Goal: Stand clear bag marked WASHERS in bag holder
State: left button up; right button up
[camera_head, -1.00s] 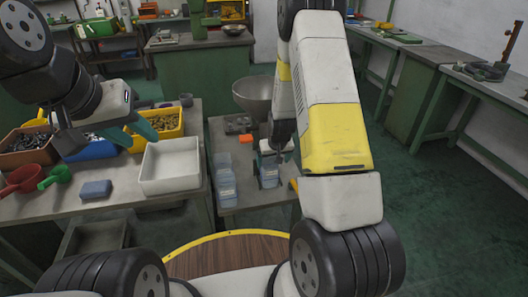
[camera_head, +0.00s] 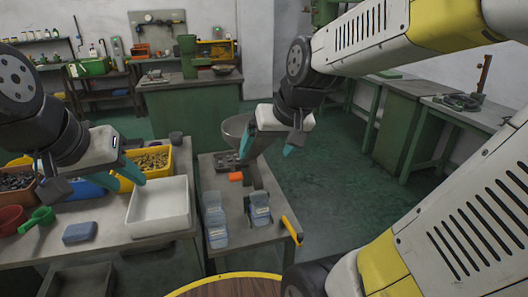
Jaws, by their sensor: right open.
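A clear bag with a pale label (camera_head: 260,208) stands upright at a dark bag holder (camera_head: 247,210) on the small grey table. I cannot read its marking, and how deep it sits is unclear. Other clear labelled bags (camera_head: 215,222) stand to its left. My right gripper (camera_head: 270,155) is open and empty, above and behind the bag at the holder, apart from it. My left gripper (camera_head: 97,183) is open and empty over the left bench, near the white tray.
The white tray (camera_head: 160,221), blue block (camera_head: 80,233), green scoop (camera_head: 38,219) and yellow bin (camera_head: 153,160) are on the left bench. An orange-yellow bar (camera_head: 291,230) is at the table's right edge.

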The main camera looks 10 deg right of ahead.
jog(key=s+r, duration=0.2)
jog(key=s, duration=0.6)
jog(key=shift+a+r, duration=0.2)
jog(key=shift+r, duration=0.05)
dwell(0.5)
